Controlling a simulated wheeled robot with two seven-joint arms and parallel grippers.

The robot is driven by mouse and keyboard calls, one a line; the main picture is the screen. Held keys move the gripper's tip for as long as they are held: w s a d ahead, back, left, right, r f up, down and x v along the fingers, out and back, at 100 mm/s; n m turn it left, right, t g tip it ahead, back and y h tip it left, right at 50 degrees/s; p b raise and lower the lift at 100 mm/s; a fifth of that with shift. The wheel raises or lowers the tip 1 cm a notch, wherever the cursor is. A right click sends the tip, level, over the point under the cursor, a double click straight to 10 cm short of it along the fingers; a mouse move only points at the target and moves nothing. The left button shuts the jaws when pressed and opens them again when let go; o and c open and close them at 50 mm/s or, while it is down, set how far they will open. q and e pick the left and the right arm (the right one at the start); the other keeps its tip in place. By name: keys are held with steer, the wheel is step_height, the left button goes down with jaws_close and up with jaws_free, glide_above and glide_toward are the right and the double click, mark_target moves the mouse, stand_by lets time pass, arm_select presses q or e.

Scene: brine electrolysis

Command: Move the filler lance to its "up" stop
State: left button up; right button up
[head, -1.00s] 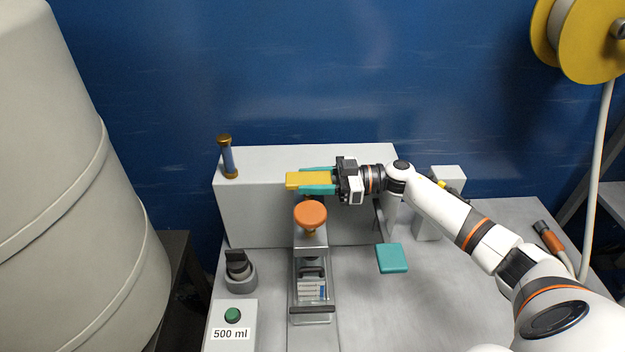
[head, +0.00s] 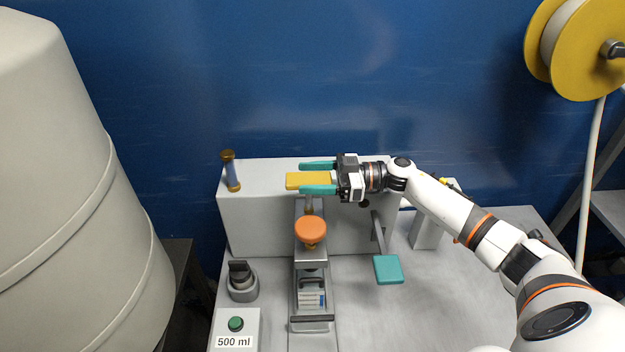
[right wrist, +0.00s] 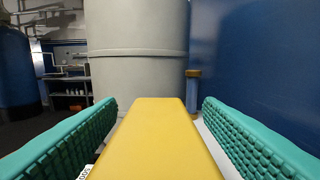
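A yellow block-shaped handle (head: 305,181) sits above a thin upright rod (head: 309,205) over the bench; I take it to be the filler lance's handle. My right gripper (head: 318,178) has its teal fingers on either side of the handle. In the right wrist view, the handle (right wrist: 157,135) lies between the two fingers with a gap on each side, so the right gripper (right wrist: 160,125) is open. An orange round knob (head: 311,230) stands below the handle. The lance's lower end cannot be made out. My left gripper is not in view.
A grey housing (head: 262,222) stands behind. A teal pad (head: 388,269) on a bar is to the right. A dark selector knob (head: 240,275) and a green button (head: 236,324) labelled 500 ml are at left. A large pale tank (head: 70,200) fills the left side.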

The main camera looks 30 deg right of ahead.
steer(key=shift+f, duration=0.15)
steer(key=shift+s+d+f, duration=0.2)
steer(key=shift+d, duration=0.2)
steer(key=b+v, duration=0.4)
steer(key=v, duration=0.7)
steer(key=shift+r, duration=0.2)
